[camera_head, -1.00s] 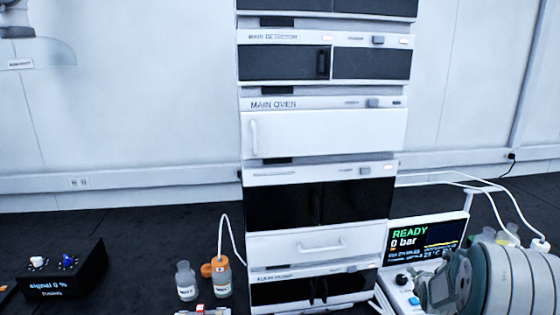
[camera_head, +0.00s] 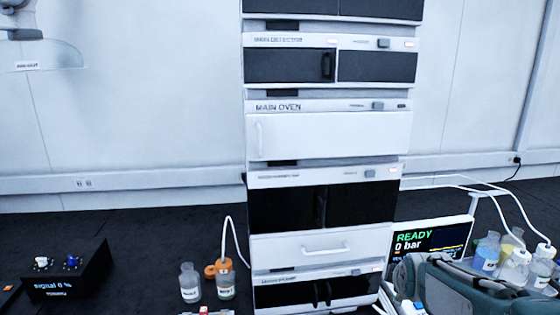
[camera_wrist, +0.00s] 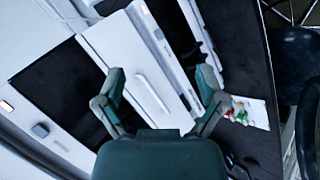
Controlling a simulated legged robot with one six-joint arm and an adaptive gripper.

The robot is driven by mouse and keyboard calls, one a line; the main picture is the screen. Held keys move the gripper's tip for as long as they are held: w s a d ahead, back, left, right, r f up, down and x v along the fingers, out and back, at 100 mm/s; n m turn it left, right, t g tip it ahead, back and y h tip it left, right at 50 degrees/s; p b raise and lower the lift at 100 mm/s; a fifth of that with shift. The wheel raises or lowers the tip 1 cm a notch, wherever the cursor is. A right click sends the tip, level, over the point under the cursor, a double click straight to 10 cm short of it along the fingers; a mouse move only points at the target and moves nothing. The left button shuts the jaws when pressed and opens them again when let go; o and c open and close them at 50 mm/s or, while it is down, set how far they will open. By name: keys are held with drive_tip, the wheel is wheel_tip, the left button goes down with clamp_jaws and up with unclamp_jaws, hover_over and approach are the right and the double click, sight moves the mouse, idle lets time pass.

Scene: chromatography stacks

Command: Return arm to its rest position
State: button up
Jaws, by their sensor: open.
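My arm (camera_head: 465,285) shows at the lower right of the head view, folded low in front of the bench. Its gripper end cannot be made out there. In the wrist view my gripper (camera_wrist: 161,88) has its two green-grey fingers spread wide apart with nothing between them. Beyond the fingers, the wrist view shows the front of the chromatography stack (camera_wrist: 135,65), tilted, with a white drawer and dark panels. The fingers look apart from it.
The tall stack (camera_head: 330,135), with its main oven door shut, stands mid-bench. A READY screen (camera_head: 430,240) and several bottles (camera_head: 505,258) stand close to my arm at the right. Two bottles (camera_head: 207,283) and a black control box (camera_head: 68,270) stand at the left.

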drive_tip(key=s+a+m+g+y, duration=0.1)
drive_tip(key=s+a+m, duration=0.4)
drive_tip(key=s, duration=0.5)
drive_tip(key=s+a+r+m+g+y, duration=0.1)
drive_tip(key=s+a+m, duration=0.4)
drive_tip(key=s, duration=0.6)
drive_tip(key=m+g, duration=0.1)
drive_tip(key=m, duration=0.1)
drive_tip(key=shift+s+r+m, duration=0.3)
